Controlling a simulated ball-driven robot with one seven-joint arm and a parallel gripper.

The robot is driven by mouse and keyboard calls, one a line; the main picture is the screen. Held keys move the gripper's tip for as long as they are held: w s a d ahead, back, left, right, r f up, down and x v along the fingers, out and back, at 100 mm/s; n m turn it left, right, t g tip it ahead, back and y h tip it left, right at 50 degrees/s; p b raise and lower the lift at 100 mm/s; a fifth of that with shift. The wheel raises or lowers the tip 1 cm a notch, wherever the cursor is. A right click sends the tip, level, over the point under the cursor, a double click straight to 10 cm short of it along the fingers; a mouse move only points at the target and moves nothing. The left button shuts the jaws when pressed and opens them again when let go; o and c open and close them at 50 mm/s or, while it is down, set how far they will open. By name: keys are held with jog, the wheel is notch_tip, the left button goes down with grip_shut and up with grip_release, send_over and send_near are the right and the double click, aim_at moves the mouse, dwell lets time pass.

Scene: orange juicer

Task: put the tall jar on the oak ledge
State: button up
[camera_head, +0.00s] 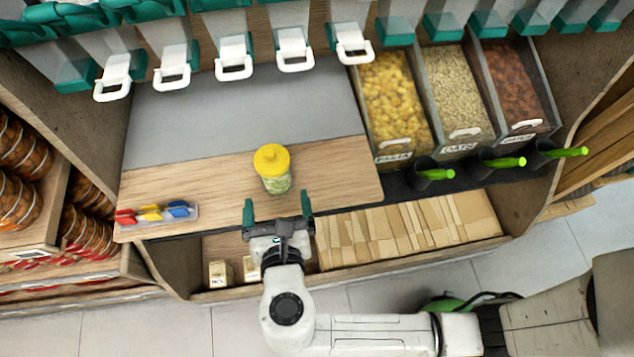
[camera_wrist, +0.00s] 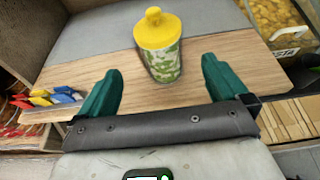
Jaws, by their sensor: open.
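The tall jar (camera_head: 273,168) stands upright on the oak ledge (camera_head: 330,172). It has a yellow lid and a green-and-white patterned body. In the wrist view the jar (camera_wrist: 159,46) stands beyond the fingertips, between their lines, on the wooden surface (camera_wrist: 215,88). My gripper (camera_head: 277,205) is open and empty in front of the jar, near the ledge's front edge. Its two green fingers also show in the wrist view (camera_wrist: 160,78), apart from the jar.
A small tray (camera_head: 157,214) with red, yellow and blue pieces lies at the ledge's left. Bins of pasta (camera_head: 394,95) and grains stand at the right. White-handled dispensers (camera_head: 233,60) hang above the grey back panel. Paper bags (camera_head: 400,228) fill the shelf below.

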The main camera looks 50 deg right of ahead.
jog(key=s+d+f+m+g+y, duration=0.1)
jog(key=s+d+f+m+g, duration=0.25)
jog(key=d+m, duration=0.35)
jog(key=s+d+f+m+g+y, duration=0.1)
jog(key=s+d+f+m+g, duration=0.2)
jog(key=d+m, duration=0.4)
jog(key=s+f+m+g+y, duration=0.1)
jog(key=s+m+g+y, duration=0.3)
jog(key=m, duration=1.1)
jog(key=s+y, duration=0.2)
jog(key=s, duration=0.1)
jog(key=shift+s+d+f, duration=0.2)
jog(key=shift+f, duration=0.15)
